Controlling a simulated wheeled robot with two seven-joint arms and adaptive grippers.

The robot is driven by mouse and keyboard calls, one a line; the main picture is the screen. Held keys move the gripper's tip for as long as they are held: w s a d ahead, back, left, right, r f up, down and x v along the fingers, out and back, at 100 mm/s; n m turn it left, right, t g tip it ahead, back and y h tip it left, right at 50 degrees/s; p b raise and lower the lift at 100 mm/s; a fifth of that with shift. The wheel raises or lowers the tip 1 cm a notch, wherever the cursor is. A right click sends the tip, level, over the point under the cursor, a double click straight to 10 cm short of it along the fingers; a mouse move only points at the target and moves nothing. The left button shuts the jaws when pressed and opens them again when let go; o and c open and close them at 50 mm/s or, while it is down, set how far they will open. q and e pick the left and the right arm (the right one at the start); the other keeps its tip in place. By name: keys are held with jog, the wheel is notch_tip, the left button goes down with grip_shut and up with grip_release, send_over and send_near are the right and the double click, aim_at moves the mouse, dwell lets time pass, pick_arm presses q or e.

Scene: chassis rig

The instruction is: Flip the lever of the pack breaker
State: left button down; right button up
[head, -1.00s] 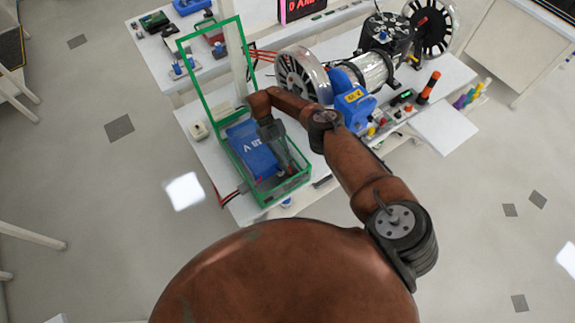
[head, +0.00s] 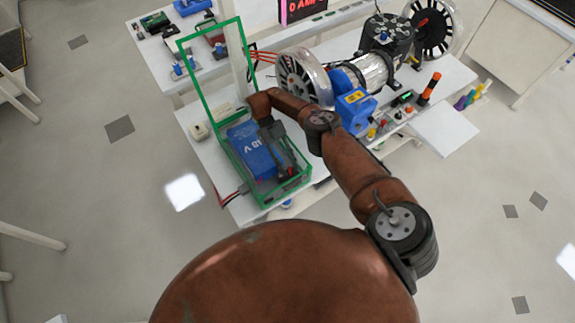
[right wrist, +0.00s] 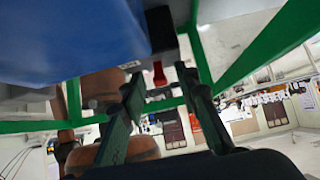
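The blue battery pack (head: 250,148) sits inside a green-framed enclosure (head: 265,203) on the white bench. It also fills the upper left of the right wrist view (right wrist: 70,35). A small dark block (right wrist: 160,27), apparently the pack breaker, is beside the pack, with a short red lever (right wrist: 159,73) on it. My right gripper (head: 289,170) reaches down into the enclosure beside the pack. In the right wrist view its two fingers (right wrist: 160,80) stand apart, with the red lever seen between their tips; contact cannot be told. My left gripper is not in view.
The enclosure's green lid frame (head: 182,70) stands raised at the back left. A motor (head: 372,70) with a clear-covered disc (head: 300,75) stands right of the enclosure, close to my arm. Red cables run behind. Floor is free left of the bench.

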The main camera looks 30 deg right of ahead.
jog(key=shift+r, duration=0.1)
jog(key=shift+w+r, duration=0.1)
jog(key=shift+r, duration=0.2)
notch_tip(320, 180, up, 9)
dwell(0.8)
